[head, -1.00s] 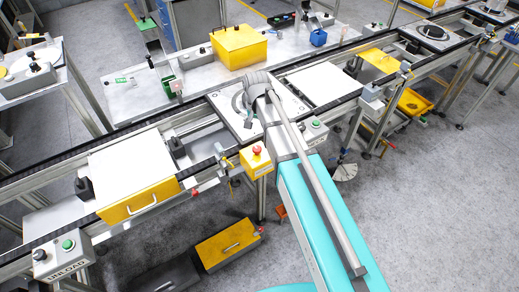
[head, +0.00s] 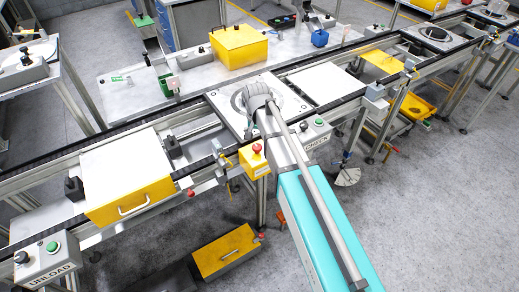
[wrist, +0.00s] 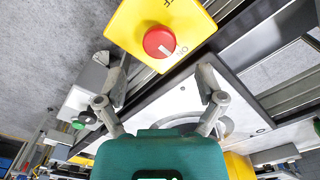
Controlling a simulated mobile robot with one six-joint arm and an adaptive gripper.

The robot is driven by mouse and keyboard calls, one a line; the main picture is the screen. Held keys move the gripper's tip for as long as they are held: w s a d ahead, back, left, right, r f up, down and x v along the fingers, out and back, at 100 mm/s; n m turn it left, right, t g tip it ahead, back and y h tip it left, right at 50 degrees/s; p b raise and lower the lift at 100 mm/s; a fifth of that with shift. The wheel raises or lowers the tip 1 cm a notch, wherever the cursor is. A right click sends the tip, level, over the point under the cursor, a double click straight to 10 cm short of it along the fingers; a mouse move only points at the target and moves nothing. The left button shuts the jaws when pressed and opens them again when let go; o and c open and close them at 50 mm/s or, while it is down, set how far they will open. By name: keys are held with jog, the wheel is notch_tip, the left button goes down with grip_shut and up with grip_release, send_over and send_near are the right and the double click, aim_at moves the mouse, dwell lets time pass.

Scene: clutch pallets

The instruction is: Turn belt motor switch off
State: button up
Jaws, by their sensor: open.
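The belt motor switch is a red round knob (wrist: 159,42) on a yellow box (wrist: 190,18), near the top of the wrist view. A white mark on the knob points toward the printed word ON. In the head view the yellow box (head: 252,163) with its red knob (head: 257,147) stands at the front edge of the conveyor, just left of my arm. My gripper (wrist: 160,84) is open and empty. Its two fingers are spread below the knob in the wrist picture, apart from it. In the head view my wrist hides the fingers.
The conveyor (head: 105,132) runs diagonally across the view. A white-topped yellow drawer unit (head: 125,165) sits on it at left. The CHECK button box (head: 316,133) is just right of my arm, and the UNLOAD box (head: 45,262) at lower left. A yellow bin (head: 226,250) lies on the floor.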

aim_at(258, 146)
jog(key=shift+f+b, duration=2.1)
jog(key=shift+f, duration=0.3)
jog(key=c, duration=1.2)
jog(key=shift+o, duration=0.2)
jog(key=shift+d, duration=0.2)
